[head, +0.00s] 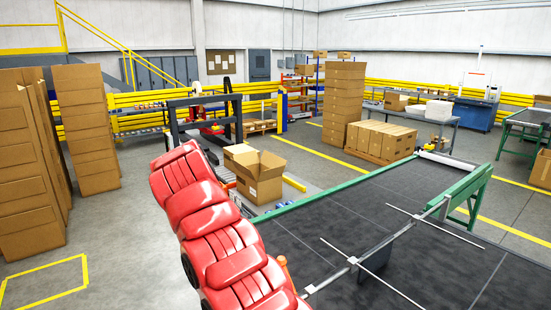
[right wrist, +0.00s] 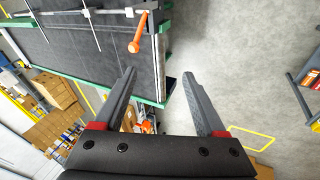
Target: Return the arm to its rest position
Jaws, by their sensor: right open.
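My right gripper (right wrist: 160,78) shows in the right wrist view with its two dark fingers spread wide apart. Nothing is between the fingers. Beyond them are grey floor and the edge of a dark conveyor belt (right wrist: 85,55). An orange handle (right wrist: 138,35) lies beyond the left fingertip, apart from it. In the head view neither gripper can be seen. My left gripper shows in no view.
In the head view the dark belt (head: 320,225) with green side rails fills the lower right. Thin metal rods (head: 372,272) cross above it. An open carton (head: 259,178) stands behind the belt. Stacked cartons (head: 87,130) stand at left. Grey floor (head: 125,235) is clear at lower left.

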